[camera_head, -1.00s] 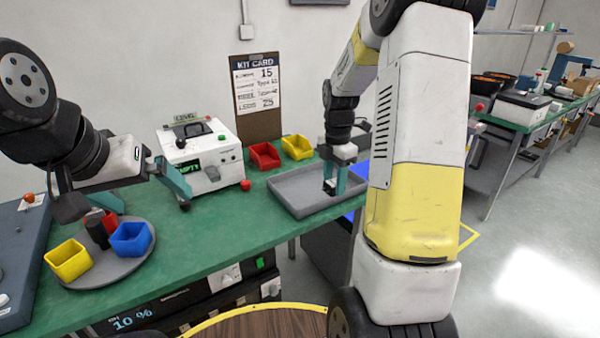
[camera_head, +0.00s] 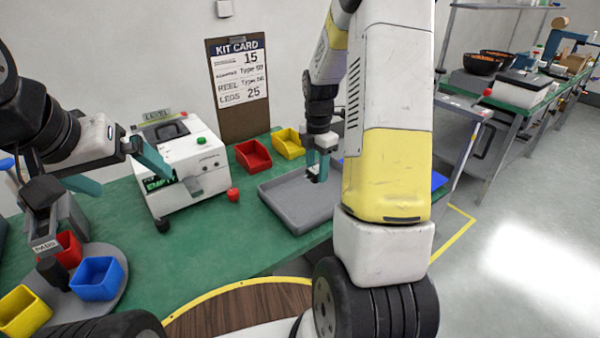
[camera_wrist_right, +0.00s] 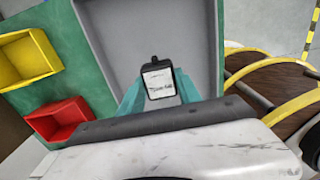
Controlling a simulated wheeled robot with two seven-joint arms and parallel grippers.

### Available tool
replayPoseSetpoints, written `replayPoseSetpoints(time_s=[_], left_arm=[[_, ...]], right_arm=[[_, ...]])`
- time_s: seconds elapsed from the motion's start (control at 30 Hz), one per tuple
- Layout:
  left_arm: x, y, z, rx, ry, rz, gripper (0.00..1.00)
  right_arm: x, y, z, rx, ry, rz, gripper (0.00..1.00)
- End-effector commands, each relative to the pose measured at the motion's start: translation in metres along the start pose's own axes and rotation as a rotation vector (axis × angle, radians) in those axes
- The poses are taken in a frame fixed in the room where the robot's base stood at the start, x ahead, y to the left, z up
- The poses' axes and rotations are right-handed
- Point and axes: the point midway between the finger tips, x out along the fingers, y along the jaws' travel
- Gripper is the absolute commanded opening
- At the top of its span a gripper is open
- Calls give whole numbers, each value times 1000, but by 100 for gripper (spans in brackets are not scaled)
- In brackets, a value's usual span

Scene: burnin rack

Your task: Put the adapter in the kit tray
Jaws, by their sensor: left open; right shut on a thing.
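The adapter (camera_wrist_right: 158,82) is a small dark block with a white label in the right wrist view. It sits between the teal fingertips of my right gripper (camera_wrist_right: 158,92), which is shut on it. In the head view my right gripper (camera_head: 318,166) points down over the grey kit tray (camera_head: 290,212), which also shows in the right wrist view (camera_wrist_right: 150,25). I cannot tell whether the adapter touches the tray floor. My left gripper (camera_head: 117,172) is open and empty, in front of the white tester.
The white tester (camera_head: 185,160) stands left of a red bin (camera_head: 253,156) and a yellow bin (camera_head: 288,144). A round grey turntable (camera_head: 110,290) with yellow, red and blue bins is at lower left. A kit card (camera_head: 240,90) leans on the wall.

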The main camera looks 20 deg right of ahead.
Motion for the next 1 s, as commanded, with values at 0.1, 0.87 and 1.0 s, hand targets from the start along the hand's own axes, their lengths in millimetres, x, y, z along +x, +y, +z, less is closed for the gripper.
replayPoseSetpoints(time_s=[0.1, 0.87, 1.0], left_arm=[[0, 0, 0, 0, 0, 0, 100], [0, 0, 0, 0, 0, 0, 100], [0, 0, 0, 0, 0, 0, 100]], right_arm=[[17, 0, -1, -1, 1, -1, 0], [62, 0, 0, -1, -1, 1, 42], [62, 0, 0, -1, -1, 1, 62]])
